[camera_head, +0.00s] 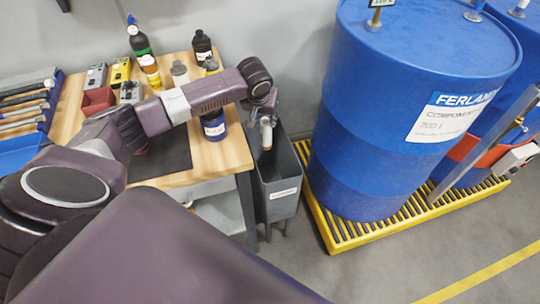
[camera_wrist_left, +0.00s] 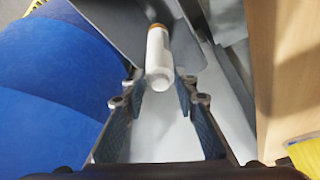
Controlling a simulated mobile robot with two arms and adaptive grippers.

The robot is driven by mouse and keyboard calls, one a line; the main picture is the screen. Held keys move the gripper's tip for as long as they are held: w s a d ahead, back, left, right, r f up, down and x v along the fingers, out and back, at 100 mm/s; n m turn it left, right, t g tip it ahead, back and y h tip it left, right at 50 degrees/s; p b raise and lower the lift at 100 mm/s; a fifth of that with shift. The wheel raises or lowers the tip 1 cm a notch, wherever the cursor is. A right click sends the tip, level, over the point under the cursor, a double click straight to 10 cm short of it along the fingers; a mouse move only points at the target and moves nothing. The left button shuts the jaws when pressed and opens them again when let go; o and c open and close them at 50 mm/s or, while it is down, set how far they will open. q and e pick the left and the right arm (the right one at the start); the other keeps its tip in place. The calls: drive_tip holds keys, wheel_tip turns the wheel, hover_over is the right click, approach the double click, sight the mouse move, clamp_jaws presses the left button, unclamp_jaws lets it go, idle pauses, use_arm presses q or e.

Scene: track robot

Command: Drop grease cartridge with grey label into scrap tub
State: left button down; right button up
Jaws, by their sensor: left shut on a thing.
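My left gripper (camera_head: 266,112) is shut on a pale grey-white cartridge (camera_head: 266,136) with an orange-brown end. It holds the cartridge over the open top of the scrap tub (camera_head: 281,198), a dark grey bin with a white label beside the workbench. In the left wrist view the cartridge (camera_wrist_left: 158,62) sits between the two fingers (camera_wrist_left: 159,88), its brown end pointing away from the gripper. The tub's grey walls show beyond it. The cartridge's label cannot be read. My right gripper is not in view.
The wooden workbench (camera_head: 222,160) holds bottles, a red bin (camera_head: 97,100), handheld devices and tools. Right of the tub, a large blue drum (camera_head: 385,110) stands on a yellow spill pallet (camera_head: 340,238). The floor in front is clear.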

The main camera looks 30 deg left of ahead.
use_arm(q)
drive_tip(key=c, duration=1.5)
unclamp_jaws()
drive_tip(key=shift+o, duration=0.2)
drive_tip(key=shift+r, duration=0.1)
drive_tip(key=v, duration=1.2)
